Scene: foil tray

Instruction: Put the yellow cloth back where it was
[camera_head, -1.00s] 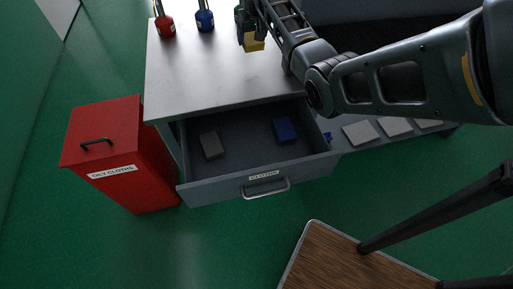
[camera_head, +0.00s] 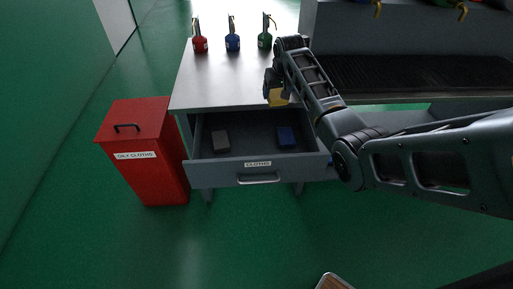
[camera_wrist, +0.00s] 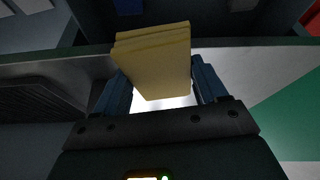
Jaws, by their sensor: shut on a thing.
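The yellow cloth (camera_head: 277,98) is a small folded block held in my gripper (camera_head: 274,86). It hangs above the front right part of the grey bench top, near the open drawer. In the wrist view the yellow cloth (camera_wrist: 155,60) sits between the two blue fingers of my gripper (camera_wrist: 160,84), which is shut on it. The drawer (camera_head: 205,173), labelled CLOTHS, is pulled open. A grey cloth (camera_head: 221,140) lies in its left part and a blue cloth (camera_head: 286,137) in its right part. Bare drawer floor shows between them.
A red bin (camera_head: 163,176) labelled OILY CLOTHS stands left of the bench, its lid shut. Red (camera_head: 200,45), blue (camera_head: 232,43) and green (camera_head: 264,40) oil cans stand at the back of the bench (camera_head: 205,85). A wooden-topped thing (camera_head: 333,283) shows at the bottom edge.

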